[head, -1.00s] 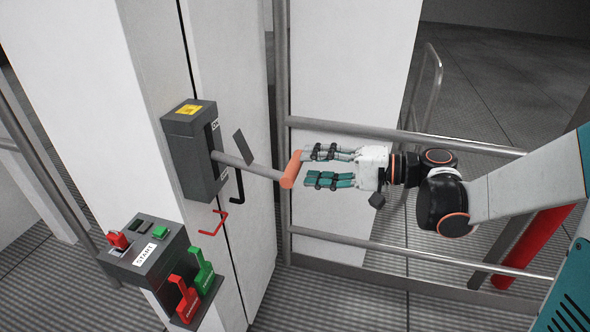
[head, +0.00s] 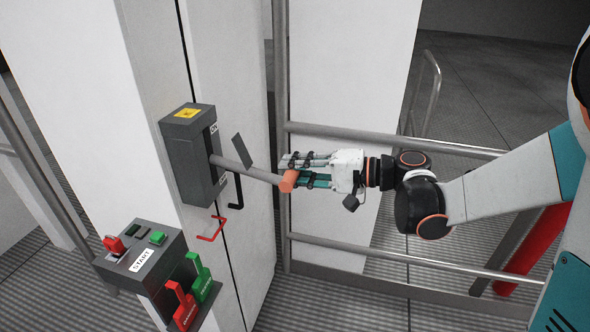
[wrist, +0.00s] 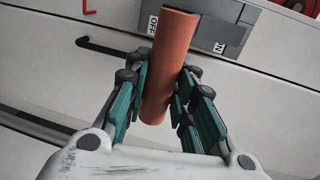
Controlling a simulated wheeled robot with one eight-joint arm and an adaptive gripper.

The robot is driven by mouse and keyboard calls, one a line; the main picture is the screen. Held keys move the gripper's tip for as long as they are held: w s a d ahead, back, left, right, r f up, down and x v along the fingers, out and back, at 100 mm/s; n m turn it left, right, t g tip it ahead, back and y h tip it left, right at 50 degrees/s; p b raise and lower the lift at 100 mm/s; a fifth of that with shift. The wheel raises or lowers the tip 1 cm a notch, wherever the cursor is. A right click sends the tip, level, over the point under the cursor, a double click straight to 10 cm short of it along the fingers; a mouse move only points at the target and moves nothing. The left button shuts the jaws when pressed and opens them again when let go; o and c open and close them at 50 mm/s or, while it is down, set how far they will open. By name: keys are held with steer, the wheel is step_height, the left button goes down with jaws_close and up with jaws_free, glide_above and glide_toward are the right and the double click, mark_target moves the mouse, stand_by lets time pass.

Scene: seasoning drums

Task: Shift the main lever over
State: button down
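The main lever is a grey rod (head: 240,168) that sticks out of a dark grey switch box (head: 187,160) on the white cabinet. It ends in an orange cylindrical handle (head: 288,181). The lever points right and slightly down in the head view. My gripper (head: 300,172) reaches in from the right, with its fingers at the handle. In the wrist view, the orange handle (wrist: 167,75) stands between the teal finger pads of my gripper (wrist: 164,85), which appear to press on it from both sides. The box face shows OFF and ON labels beside the handle.
A lower control box (head: 140,255) has a red switch, a green button, a START label, and red and green levers. A red bracket (head: 212,229) and black handle (head: 238,190) are on the cabinet. Metal rails (head: 400,140) run behind and below my arm.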

steer(key=shift+r, duration=0.1)
steer(key=shift+r+h+p, duration=0.4)
steer(key=shift+r+p, duration=0.5)
steer(key=shift+p, duration=0.35)
steer(key=w+a+r+g+h+p, duration=0.1)
steer(key=a+r+h+p, duration=0.3)
steer(key=r+p, duration=0.5)
steer(key=w+a+r+g+h+p, duration=0.2)
steer(key=a+r+h+p, duration=0.3)
steer(key=r+p, duration=0.5)
steer(key=shift+w+a+g+h+p, duration=0.25)
steer(key=shift+g+h+p, duration=0.45)
steer(key=shift+h+p, duration=0.5)
steer(key=shift+r+y, duration=0.2)
steer(key=shift+y, duration=0.1)
steer(key=c, duration=1.6)
jaws_free()
steer(key=shift+o, duration=1.3)
steer(key=shift+a+f, duration=0.1)
steer(key=shift+a, duration=0.05)
